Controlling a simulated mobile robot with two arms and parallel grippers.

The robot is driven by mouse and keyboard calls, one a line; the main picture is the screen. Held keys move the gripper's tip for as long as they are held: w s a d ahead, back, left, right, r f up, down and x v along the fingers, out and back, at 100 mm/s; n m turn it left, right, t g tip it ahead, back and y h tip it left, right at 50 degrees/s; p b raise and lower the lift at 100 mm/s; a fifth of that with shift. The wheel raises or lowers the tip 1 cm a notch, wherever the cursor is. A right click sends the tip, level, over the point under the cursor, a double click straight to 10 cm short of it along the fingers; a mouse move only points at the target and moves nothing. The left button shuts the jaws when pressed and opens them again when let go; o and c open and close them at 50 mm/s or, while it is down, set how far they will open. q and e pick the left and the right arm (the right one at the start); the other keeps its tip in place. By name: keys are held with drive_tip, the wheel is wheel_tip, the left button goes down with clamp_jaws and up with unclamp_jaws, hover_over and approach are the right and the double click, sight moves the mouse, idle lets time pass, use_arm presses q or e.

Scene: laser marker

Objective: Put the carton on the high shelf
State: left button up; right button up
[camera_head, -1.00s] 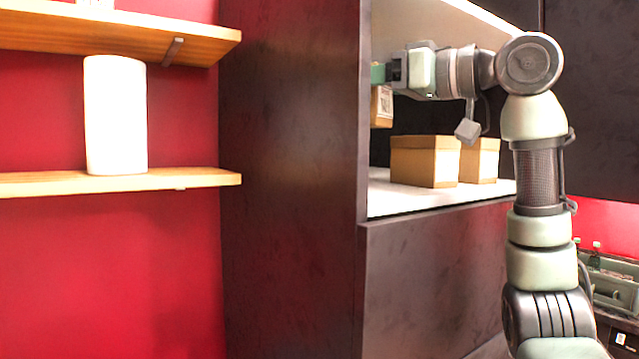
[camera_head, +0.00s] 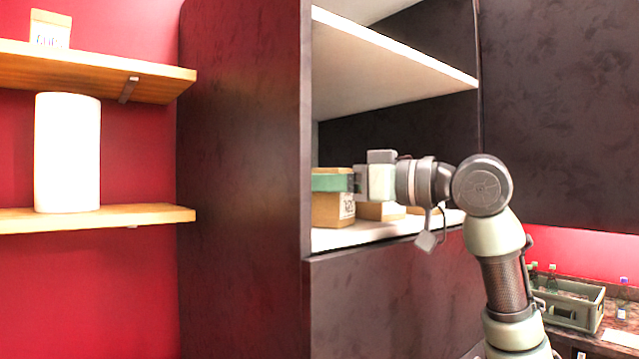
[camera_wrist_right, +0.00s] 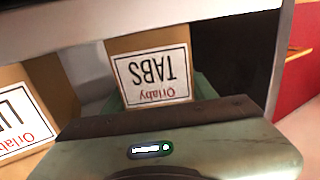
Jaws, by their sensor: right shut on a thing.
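My right gripper (camera_head: 333,181), with green fingers, is shut on a brown carton (camera_head: 328,210) inside the lower compartment of the dark cabinet. In the right wrist view this carton (camera_wrist_right: 150,78) has a white label reading "Oriaby TABS", upside down. The carton is upright, low over the white compartment floor (camera_head: 340,240); I cannot tell if it touches. A white shelf (camera_head: 390,72) spans the cabinet above my arm. My left gripper is not in view.
More cartons (camera_head: 382,211) stand behind my gripper; one (camera_wrist_right: 22,118) shows beside the held carton in the wrist view. The dark cabinet side (camera_head: 245,190) is left of the compartment. Wooden shelves (camera_head: 90,72) hold a small box and a white cylinder (camera_head: 67,150). A bottle crate (camera_head: 572,307) is at right.

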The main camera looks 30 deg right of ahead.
drive_tip(key=shift+a, duration=0.1)
drive_tip(key=o, duration=1.6)
drive_tip(key=shift+w+a+f, duration=0.1)
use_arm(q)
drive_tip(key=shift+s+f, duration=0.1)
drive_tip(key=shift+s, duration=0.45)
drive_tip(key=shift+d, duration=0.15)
use_arm(e)
drive_tip(key=shift+s+d, duration=0.25)
drive_tip(key=shift+s, duration=0.05)
use_arm(q)
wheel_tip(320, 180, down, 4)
drive_tip(key=b, duration=0.3)
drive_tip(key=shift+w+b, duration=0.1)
drive_tip(key=shift+b, duration=0.3)
use_arm(e)
drive_tip(key=v, duration=1.1)
drive_tip(key=shift+s, duration=0.25)
